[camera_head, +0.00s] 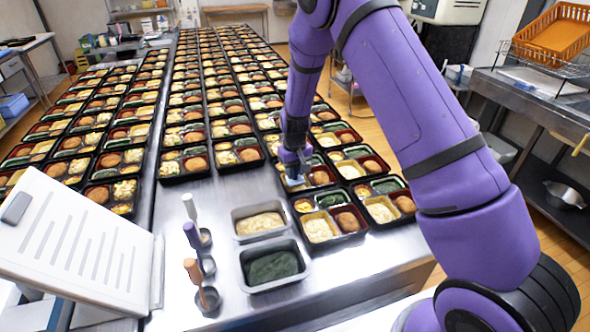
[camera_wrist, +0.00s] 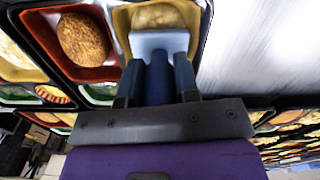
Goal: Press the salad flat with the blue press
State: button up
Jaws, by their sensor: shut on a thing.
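My gripper (camera_head: 292,160) is over a black and red bento tray in the head view. In the wrist view my gripper (camera_wrist: 157,82) is shut on the blue handle of the blue press (camera_wrist: 157,76). The pale flat plate of the press lies over one compartment of that tray (camera_wrist: 114,18). Pale yellow salad (camera_wrist: 158,16) shows beyond the plate; the rest is hidden under it. I cannot tell whether the plate touches the salad. A brown round piece of food (camera_wrist: 82,40) sits in the compartment to the left.
Many filled bento trays stand in rows on the steel table. Two metal containers, one with pale food (camera_head: 258,222) and one with dark green food (camera_head: 272,266), stand at the front.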

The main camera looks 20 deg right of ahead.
jog(key=shift+f, duration=0.5)
dwell(0.6)
jog(key=shift+s+r, duration=0.15)
jog(key=shift+c, duration=0.4)
jog(key=shift+f, duration=0.25)
grip_shut()
jog(key=shift+s+f, duration=0.1)
jog(key=shift+w, duration=0.25)
dwell(0.5)
jog(key=shift+r, duration=0.2)
jog(key=shift+r, duration=3.95)
